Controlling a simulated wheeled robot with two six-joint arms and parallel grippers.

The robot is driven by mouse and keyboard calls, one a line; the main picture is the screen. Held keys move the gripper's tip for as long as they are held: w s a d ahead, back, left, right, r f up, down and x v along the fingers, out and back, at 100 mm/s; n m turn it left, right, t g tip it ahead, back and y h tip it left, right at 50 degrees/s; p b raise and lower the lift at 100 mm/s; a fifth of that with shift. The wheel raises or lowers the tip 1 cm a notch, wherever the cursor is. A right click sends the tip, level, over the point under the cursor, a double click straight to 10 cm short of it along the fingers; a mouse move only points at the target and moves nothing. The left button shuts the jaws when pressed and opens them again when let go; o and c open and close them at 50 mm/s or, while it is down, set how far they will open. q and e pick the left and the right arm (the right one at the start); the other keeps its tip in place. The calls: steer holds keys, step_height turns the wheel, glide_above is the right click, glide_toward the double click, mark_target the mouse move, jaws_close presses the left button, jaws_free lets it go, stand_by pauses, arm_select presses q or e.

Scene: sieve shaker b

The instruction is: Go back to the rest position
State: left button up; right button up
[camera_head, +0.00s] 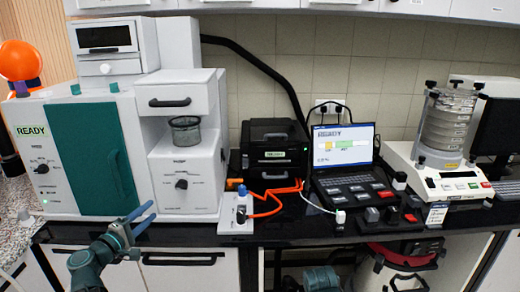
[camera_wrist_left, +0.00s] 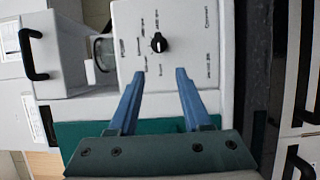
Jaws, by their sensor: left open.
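My left gripper (camera_head: 151,212) is open and empty in front of the bench, below the white and teal machine (camera_head: 105,155). In the left wrist view its two blue fingers (camera_wrist_left: 160,71) are spread apart with nothing between them. They point toward a white panel with a black knob (camera_wrist_left: 158,42), which appears to be the front of the machine's sampling unit (camera_head: 190,170). My right gripper's fingers do not show. Part of my right arm (camera_head: 321,279) shows at the bottom of the head view.
The sieve shaker (camera_head: 445,125) stands at the right of the black bench. A laptop (camera_head: 343,145), a black printer-like box (camera_head: 273,145) and a small white switch box (camera_head: 237,210) with orange cables sit between. A red and black object (camera_head: 402,258) is below the bench.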

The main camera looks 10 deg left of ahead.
arm_select(q)
steer(key=w+d+f+m+g+h, duration=0.1)
steer(key=d+f+m+g+h, duration=0.35)
steer(key=d, duration=0.95)
steer(key=d+f+m+g+h, duration=0.1)
steer(key=d+f+m+g, duration=0.5)
steer(key=d, duration=0.7)
steer(key=s+d+f+m+g+y+p, duration=0.1)
steer(key=s+d+f+m+g+y, duration=0.6)
steer(key=s+d, duration=0.7)
step_height(320, 180, down, 3)
steer(key=m+y, duration=0.2)
steer(key=shift+s+r+y+p, duration=0.15)
steer(key=shift+s+y+p, duration=0.15)
steer(key=shift+y+p, duration=0.05)
